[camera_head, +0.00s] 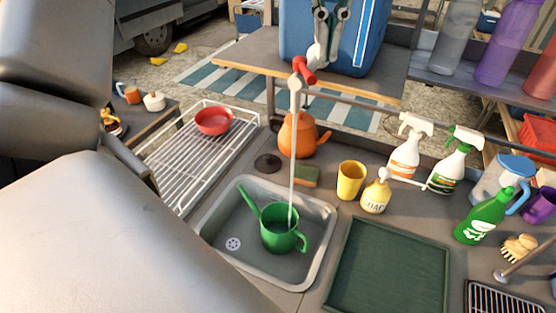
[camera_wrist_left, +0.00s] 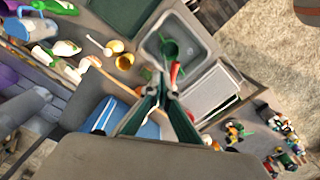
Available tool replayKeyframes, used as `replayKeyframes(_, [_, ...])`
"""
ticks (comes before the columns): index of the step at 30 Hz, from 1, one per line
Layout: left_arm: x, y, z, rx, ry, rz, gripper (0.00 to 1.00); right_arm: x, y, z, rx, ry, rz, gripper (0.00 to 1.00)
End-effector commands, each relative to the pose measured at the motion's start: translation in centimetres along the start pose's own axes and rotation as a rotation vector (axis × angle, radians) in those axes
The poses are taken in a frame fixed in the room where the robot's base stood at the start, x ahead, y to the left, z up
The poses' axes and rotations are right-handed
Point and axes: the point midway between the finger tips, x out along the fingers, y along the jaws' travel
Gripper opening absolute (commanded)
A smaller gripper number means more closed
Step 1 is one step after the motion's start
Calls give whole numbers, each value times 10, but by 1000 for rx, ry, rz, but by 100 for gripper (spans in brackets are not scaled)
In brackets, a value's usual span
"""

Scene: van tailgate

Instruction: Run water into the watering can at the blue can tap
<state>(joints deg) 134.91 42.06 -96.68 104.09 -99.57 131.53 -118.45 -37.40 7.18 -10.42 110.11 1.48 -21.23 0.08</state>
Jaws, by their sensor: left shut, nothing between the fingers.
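The green watering can (camera_head: 279,233) stands in the grey sink (camera_head: 322,244), its spout pointing up and left. The blue can (camera_head: 375,42) stands on a shelf behind, partly hidden by my gripper. Its tap (camera_head: 295,84) has a red handle (camera_head: 304,70). A thin pale stream of water (camera_head: 293,150) falls from the tap into the watering can's opening. My left gripper (camera_head: 316,62) is shut and empty, right at the red handle; I cannot tell whether they touch. The left wrist view also shows the watering can (camera_wrist_left: 170,50) and red handle (camera_wrist_left: 175,70). My right gripper is out of view.
An orange kettle (camera_head: 297,136), yellow cup (camera_head: 350,181), soap bottle (camera_head: 375,196) and spray bottles (camera_head: 408,153) stand behind and right of the sink. A wire rack (camera_head: 180,165) with a red bowl (camera_head: 213,121) is at left. A green tray (camera_head: 390,268) lies at right.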

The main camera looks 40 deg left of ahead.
Motion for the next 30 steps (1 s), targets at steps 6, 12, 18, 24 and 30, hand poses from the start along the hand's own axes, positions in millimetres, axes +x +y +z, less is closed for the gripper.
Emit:
replayKeyframes(6, [0,-25,4,-1,0,2,0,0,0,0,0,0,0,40])
replayKeyframes(12, [-1,-49,8,-1,1,2,0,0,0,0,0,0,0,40])
replayKeyframes(18, [0,-59,10,0,0,1,0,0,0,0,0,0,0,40])
replayKeyframes(24, [0,-58,10,0,0,1,0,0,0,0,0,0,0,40])
replayKeyframes(30, [7,-59,10,1,0,0,0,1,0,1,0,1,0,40])
